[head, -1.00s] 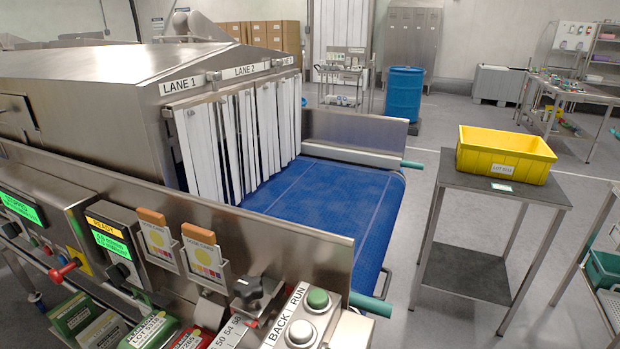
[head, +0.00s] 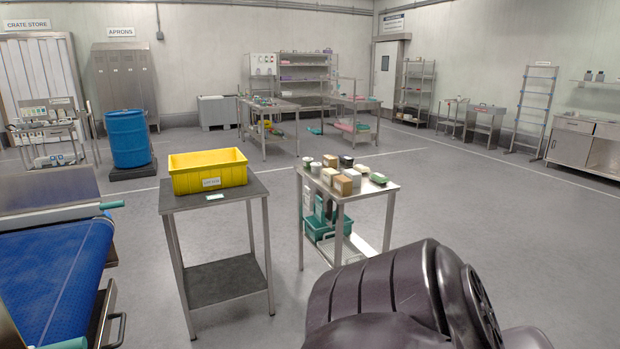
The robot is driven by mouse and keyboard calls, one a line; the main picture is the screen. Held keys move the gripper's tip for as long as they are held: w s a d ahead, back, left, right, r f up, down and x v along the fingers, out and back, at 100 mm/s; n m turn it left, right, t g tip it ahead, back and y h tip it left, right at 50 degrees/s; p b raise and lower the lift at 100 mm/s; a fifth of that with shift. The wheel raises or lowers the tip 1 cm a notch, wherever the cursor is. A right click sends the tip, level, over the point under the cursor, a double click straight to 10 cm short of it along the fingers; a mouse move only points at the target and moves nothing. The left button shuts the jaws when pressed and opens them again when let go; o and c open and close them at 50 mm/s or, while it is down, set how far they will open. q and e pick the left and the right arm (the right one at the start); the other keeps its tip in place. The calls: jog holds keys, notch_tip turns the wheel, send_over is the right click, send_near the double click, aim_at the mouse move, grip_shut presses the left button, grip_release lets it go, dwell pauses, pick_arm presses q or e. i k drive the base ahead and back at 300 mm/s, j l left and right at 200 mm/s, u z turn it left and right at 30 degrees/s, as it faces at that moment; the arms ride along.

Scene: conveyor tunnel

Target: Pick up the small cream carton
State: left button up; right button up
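A small steel table (head: 385,189) stands right of centre with several small cartons and tubs on its top. Among them a pale, cream-looking carton (head: 328,175) sits near the left front, beside brown cartons (head: 342,185). Another pale low item (head: 362,168) lies towards the back right. At this size I cannot tell for sure which is the small cream carton. Neither of my grippers shows. A dark part of my own arm fills the bottom right, in front of the table and apart from the cartons.
A yellow crate (head: 208,180) stands on a dark-topped stand (head: 225,196) left of the steel table. The blue conveyor belt (head: 60,265) is at far left, a blue drum (head: 128,138) behind. A green crate (head: 318,228) sits on the table's lower shelf. Open floor (head: 470,220) lies right.

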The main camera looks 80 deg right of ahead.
aim_at(327, 178)
jog(key=k+z, duration=0.15)
jog(key=z, duration=2.35)
jog(key=i+j+z, duration=0.15)
jog(key=i, duration=0.25)
jog(key=i+j+z, duration=0.2)
jog(key=i, duration=0.25)
jog(key=i+j, duration=0.25)
jog(key=i, duration=0.1)
